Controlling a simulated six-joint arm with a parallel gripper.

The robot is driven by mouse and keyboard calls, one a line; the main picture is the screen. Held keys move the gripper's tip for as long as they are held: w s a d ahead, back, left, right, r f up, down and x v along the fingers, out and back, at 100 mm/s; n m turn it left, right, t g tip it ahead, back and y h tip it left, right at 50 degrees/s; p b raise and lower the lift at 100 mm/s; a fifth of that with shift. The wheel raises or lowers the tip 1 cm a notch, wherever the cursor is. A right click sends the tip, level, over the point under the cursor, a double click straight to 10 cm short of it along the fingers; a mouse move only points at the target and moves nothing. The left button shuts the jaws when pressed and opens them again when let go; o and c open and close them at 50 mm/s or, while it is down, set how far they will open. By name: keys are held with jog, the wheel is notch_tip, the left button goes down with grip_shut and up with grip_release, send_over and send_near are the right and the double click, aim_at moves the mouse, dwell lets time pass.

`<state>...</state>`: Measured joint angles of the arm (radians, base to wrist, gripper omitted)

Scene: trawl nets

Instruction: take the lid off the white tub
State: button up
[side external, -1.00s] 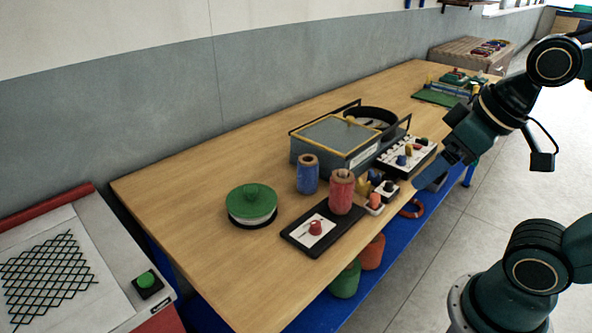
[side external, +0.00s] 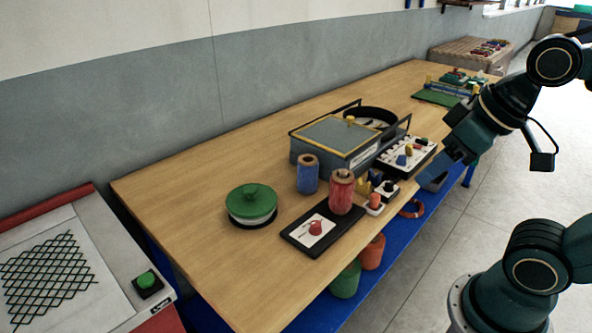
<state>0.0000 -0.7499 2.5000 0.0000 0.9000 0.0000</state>
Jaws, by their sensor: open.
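The white tub (side external: 252,221) stands on the wooden table near its front left part, on a dark round base. Its green lid (side external: 251,198) with a round knob sits on top and covers the opening. Only a thin band of the white wall shows below the lid. My gripper (side external: 449,172) is at the right, over the table's front edge near the control panel, well apart from the tub. It is small and partly dark in this view. Nothing shows between its jaws.
A blue spool (side external: 307,174) and a red spool (side external: 341,192) stand right of the tub. A black tray (side external: 309,247) with a white card lies in front. A grey box (side external: 334,142) with a yellow knob is behind. Bare table (side external: 190,190) lies left of the tub.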

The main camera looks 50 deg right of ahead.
jog(key=w+a+r+m+g+y, duration=0.1)
jog(key=w+a+r+m, duration=0.15)
jog(key=w, duration=0.45)
jog(key=w+a+r+m+g, duration=0.1)
jog(key=w+r+m, duration=0.15)
jog(key=w, duration=0.45)
jog(key=w+a+r+m+g+y, duration=0.1)
jog(key=w+r+m, duration=0.15)
jog(key=w, duration=0.35)
jog(key=w+f+m+g, duration=0.1)
jog(key=w+f+m, duration=0.3)
jog(key=w, duration=0.5)
jog(key=w+a+f+m+g, duration=0.1)
jog(key=w+f+m, duration=0.3)
jog(key=w+f, duration=0.5)
jog(key=shift+w+a+g+h, duration=0.25)
jog(key=shift+w+g+h, duration=0.05)
jog(key=shift+w+g, duration=0.1)
jog(key=shift+f, duration=0.15)
send_over(252, 187)
jog(key=shift+f, duration=4.1)
